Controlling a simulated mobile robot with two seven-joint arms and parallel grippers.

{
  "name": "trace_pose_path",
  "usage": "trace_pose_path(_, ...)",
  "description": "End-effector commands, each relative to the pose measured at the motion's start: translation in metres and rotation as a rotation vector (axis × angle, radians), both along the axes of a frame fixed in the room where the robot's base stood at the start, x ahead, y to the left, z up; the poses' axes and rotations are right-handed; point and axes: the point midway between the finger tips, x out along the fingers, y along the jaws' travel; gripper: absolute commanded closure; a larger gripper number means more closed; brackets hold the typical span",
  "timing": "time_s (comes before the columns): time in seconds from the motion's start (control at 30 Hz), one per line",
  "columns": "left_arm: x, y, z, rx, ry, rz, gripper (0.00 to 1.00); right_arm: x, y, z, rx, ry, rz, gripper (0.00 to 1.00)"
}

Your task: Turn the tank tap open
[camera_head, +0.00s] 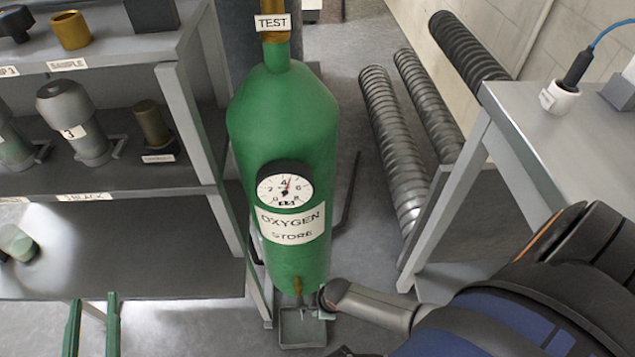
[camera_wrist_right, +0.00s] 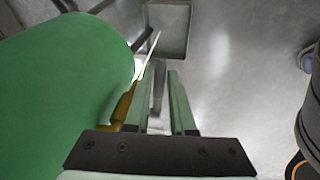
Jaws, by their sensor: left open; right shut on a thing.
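The green tank (camera_head: 285,125) stands upright, labelled OXYGEN STORE, with a dial gauge (camera_head: 285,188) on its front. The tank fills the left of the right wrist view (camera_wrist_right: 60,90). Its brass tap (camera_head: 297,285) is low on the front; brass also shows beside the fingers in the wrist view (camera_wrist_right: 122,106). My right gripper (camera_head: 322,303) is at the tap, shut on it, with a narrow grey part between its fingers (camera_wrist_right: 162,76). The exact contact is partly hidden. My left gripper (camera_head: 94,304) is open and empty at the lower left, apart from the tank.
A grey open tray (camera_head: 303,346) sits on the floor below the tap. A shelf unit (camera_head: 190,125) with canisters stands close on the left. A grey table (camera_head: 540,130) stands at the right, with ribbed pipes (camera_head: 393,150) behind. Floor shows between tank and table.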

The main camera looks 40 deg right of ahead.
Motion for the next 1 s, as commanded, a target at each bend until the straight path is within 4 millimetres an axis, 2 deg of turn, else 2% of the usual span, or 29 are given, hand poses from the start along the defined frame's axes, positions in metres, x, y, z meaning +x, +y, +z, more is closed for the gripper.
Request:
trace_pose_path(0.33,0.0001,0.0002,0.0007,0.0,-0.003,0.001,0.5,-0.0004,-0.0002,-0.0007,0.0,0.0,0.001,1.0)
trace_pose_path(0.37,0.0001,0.0001,0.0008,0.0,-0.003,0.001,0.5,-0.0004,-0.0002,-0.0007,0.0,0.0,0.001,0.74)
trace_pose_path(0.6,0.0002,0.0002,0.0011,0.0,-0.004,0.0,0.5,0.0,0.0,-0.0004,0.0,0.0,0.001,0.47)
trace_pose_path(1.0,0.0005,0.0005,-0.0006,-0.001,0.019,0.003,0.5,-0.0003,0.0,0.0027,0.001,-0.001,0.001,0.47)
